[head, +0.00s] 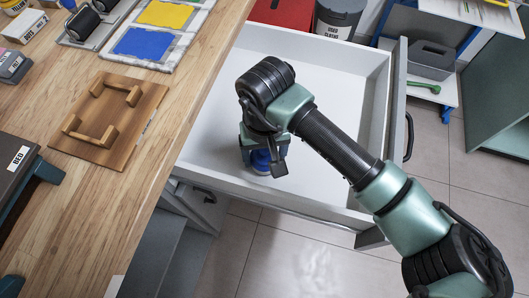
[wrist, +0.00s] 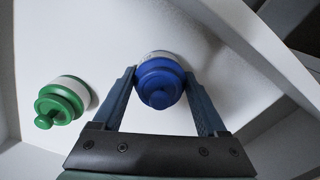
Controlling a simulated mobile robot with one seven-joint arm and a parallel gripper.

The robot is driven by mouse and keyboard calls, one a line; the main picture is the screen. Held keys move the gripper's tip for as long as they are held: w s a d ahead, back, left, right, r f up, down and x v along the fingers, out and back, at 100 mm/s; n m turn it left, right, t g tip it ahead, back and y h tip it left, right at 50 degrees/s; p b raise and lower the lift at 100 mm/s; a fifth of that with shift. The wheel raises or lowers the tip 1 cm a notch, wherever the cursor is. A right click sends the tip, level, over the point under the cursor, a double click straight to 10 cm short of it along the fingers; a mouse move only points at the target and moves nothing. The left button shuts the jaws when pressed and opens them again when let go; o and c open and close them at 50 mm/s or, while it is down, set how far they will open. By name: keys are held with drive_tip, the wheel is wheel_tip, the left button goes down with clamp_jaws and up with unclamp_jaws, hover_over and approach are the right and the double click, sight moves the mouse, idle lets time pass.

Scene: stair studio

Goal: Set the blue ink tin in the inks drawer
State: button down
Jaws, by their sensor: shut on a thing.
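The blue ink tin (head: 261,161) is low inside the open white drawer (head: 340,85), near its front-left part in the head view. My gripper (head: 264,155) reaches down into the drawer and is shut on the tin. In the wrist view the blue tin (wrist: 160,84) sits upright between the two fingers, its knobbed lid facing the camera. It looks on or just above the drawer floor; I cannot tell which. A green-lidded tin (wrist: 64,102) stands to its left in the wrist view, apart from the gripper; I cannot see it in the head view.
The wooden worktop (head: 110,190) lies left of the drawer, with a handled wooden board (head: 108,115) and blue and yellow sheets. A dark bin (head: 338,18) stands behind the drawer. Right of it is a shelf with a grey caddy (head: 431,60). Much of the drawer floor is bare.

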unclamp_jaws()
wheel_tip(320, 180, up, 12)
drive_tip(key=shift+r+p, duration=0.15)
drive_tip(key=shift+p, duration=0.8)
